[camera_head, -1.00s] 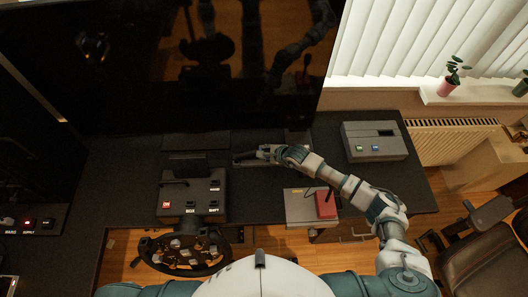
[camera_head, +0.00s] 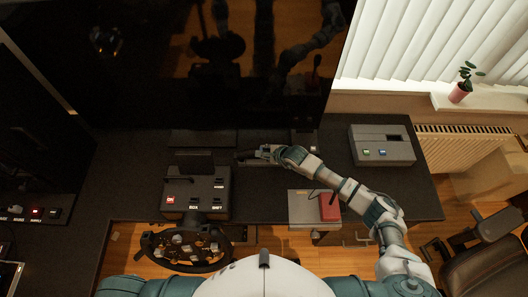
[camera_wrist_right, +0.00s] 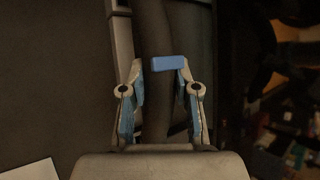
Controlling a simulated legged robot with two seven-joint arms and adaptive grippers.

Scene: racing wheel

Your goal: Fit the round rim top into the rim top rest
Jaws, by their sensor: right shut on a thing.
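My right gripper (camera_head: 250,155) is just right of the grey control box, low over the black desk. In the right wrist view, its two blue-padded fingers (camera_wrist_right: 160,80) are on either side of a dark curved bar, which looks like the round rim top (camera_wrist_right: 154,30). A small blue block (camera_wrist_right: 168,62) shows at the fingertips. The exact contact is too dark to see. The steering wheel (camera_head: 185,247) hangs at the desk's front edge, below the box. I cannot make out the rim top rest for certain. My left gripper is not in view.
The control box (camera_head: 195,192) carries a red button and several labels. A grey case with a red item (camera_head: 328,207) lies under my right forearm. Another grey box (camera_head: 382,145) stands at the right. A large black screen (camera_head: 130,70) closes off the back.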

